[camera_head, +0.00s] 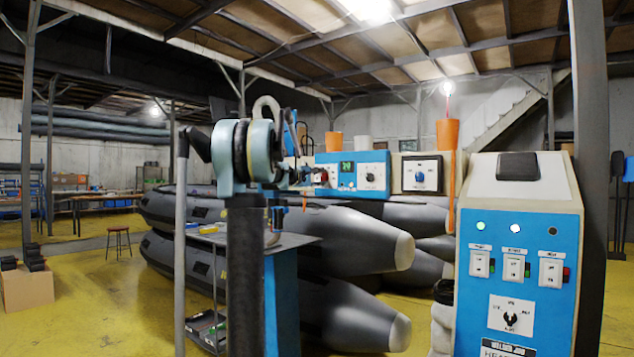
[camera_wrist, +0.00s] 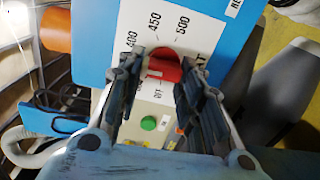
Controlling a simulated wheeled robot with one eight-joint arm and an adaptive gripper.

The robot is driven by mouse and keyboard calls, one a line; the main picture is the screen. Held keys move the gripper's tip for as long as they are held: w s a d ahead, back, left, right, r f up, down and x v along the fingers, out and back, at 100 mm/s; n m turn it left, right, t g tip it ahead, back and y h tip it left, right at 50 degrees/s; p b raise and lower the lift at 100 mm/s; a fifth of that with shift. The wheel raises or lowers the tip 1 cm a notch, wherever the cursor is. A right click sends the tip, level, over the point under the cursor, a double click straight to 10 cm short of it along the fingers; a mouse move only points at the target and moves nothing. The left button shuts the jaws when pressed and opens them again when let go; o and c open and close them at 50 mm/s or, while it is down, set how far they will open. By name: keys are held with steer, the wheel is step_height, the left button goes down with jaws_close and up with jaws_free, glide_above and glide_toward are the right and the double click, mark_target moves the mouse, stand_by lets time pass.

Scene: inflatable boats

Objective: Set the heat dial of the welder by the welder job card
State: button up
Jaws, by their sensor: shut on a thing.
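The red heat dial (camera_wrist: 165,67) is in the middle of the wrist view, on a white plate marked 400, 450, 500 and OFF. My gripper (camera_wrist: 162,62) is shut on this dial, one finger on each side. The fingers hide part of the scale, and I cannot tell which mark the dial points to. In the head view, my gripper (camera_head: 306,176) reaches the left end of the welder's blue panel (camera_head: 347,184), which has a lit green display. A card headed "WELDER JOB" (camera_head: 508,347) is on the right cabinet, mostly cut off by the lower edge.
A green button (camera_wrist: 148,123) is below the dial in the wrist view. The right cabinet (camera_head: 520,240) has several switches and a black knob (camera_head: 511,319). Another blue knob (camera_head: 420,177) is right of the welder's panel. Grey inflatable boats (camera_head: 340,235) lie behind my arm.

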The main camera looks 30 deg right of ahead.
steer(key=m, duration=1.2)
steer(key=shift+s+r, duration=0.1)
steer(key=shift+s, duration=0.15)
steer(key=shift+m, duration=0.4)
steer(key=o, duration=1.1)
steer(key=shift+w, duration=0.1)
steer(key=shift+c, duration=0.2)
steer(key=v, duration=1.2)
